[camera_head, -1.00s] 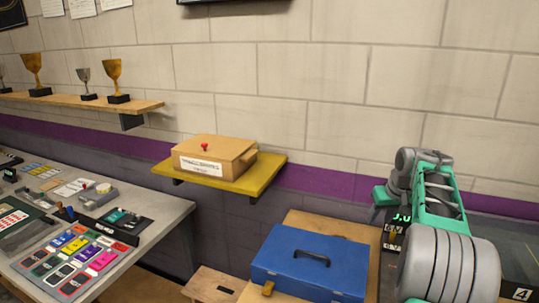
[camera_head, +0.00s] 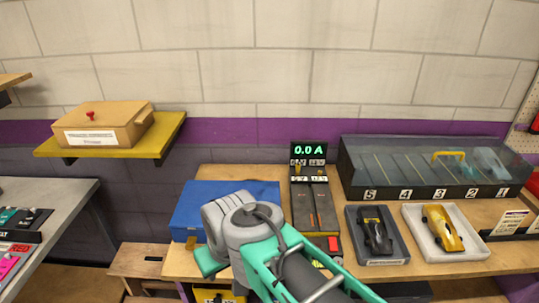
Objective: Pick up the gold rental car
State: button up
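A gold car (camera_head: 441,228) with dark wheels lies in a pale grey tray (camera_head: 413,238) on the wooden bench, right of centre. Just left of it a black car with yellow marks (camera_head: 377,235) lies in a dark tray (camera_head: 354,240) with a label too small to read. My grey and teal arm crosses the lower middle, left of both trays, and hides part of the bench. The gripper itself is not visible. Nothing covers the gold car.
A meter panel (camera_head: 308,155) reads 0.0 A. A blue box (camera_head: 200,208) is partly behind my arm. A sign (camera_head: 510,222) stands at right.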

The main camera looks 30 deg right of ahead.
aim_at(437, 219)
jog(key=z, duration=3.25)
